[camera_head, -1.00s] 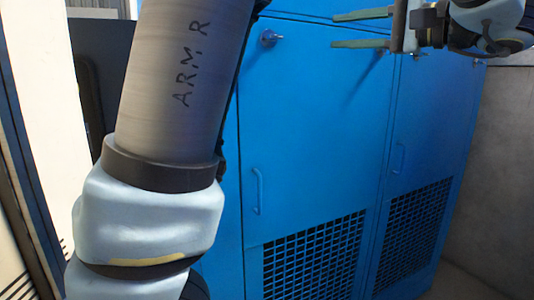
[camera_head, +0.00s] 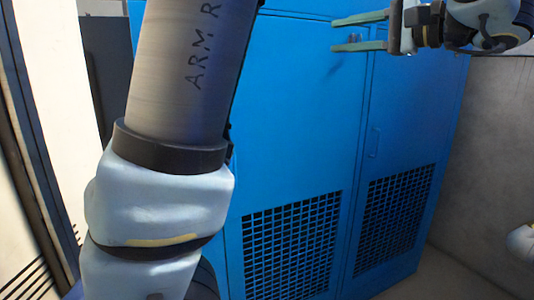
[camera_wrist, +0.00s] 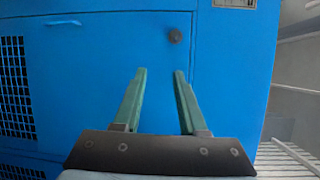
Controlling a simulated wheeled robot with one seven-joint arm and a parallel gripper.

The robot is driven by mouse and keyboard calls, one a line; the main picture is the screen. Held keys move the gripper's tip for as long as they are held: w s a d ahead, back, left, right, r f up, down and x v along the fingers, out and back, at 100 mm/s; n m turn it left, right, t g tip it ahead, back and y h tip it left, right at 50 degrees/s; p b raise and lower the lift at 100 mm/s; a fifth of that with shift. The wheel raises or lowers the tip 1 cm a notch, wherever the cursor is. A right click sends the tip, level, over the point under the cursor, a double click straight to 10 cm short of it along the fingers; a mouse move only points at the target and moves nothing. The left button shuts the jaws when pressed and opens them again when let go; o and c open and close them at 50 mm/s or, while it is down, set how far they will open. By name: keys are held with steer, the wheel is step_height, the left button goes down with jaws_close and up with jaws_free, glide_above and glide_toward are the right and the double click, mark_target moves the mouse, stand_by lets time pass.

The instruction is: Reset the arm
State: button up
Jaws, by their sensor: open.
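My gripper (camera_head: 335,34) is at the upper right in the head view, with its two green fingers apart and pointing left. It also shows in the wrist view (camera_wrist: 159,72), open, with nothing between the fingers. Beyond the fingers is the face of a blue cabinet (camera_wrist: 100,60). The same blue cabinet (camera_head: 290,120) fills the middle of the head view. My arm link marked "ARM R" crosses the left of the head view and hides part of the cabinet.
The cabinet has dark grilles (camera_head: 290,250) low on its doors and a small handle (camera_head: 374,143). A grey wall (camera_head: 480,160) stands at the right. A round knob (camera_wrist: 175,36) shows beyond the fingertips. A pale panel (camera_head: 35,90) is at the left.

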steer(key=w+a+f+m+g+h, duration=0.1)
steer(key=w+a+f+g+h, duration=0.15)
steer(key=a+f, duration=0.5)
steer(key=w+a+f+g+h, duration=0.15)
steer(key=a+f+g, duration=0.25)
steer(key=f, duration=0.6)
steer(key=s+a+f+n+g+h, duration=0.1)
steer(key=s+a+f+n+h, duration=0.2)
steer(key=f, duration=0.6)
steer(key=s+a+f+n+g+h+p, duration=0.1)
steer(key=s+a+f+n+h, duration=0.3)
steer(key=f, duration=0.6)
steer(key=a+n+g+h, duration=0.1)
steer(key=a+n+h, duration=0.1)
steer(key=shift+a+f, duration=0.3)
steer(key=shift+a, duration=0.05)
steer(key=shift+g, duration=0.25)
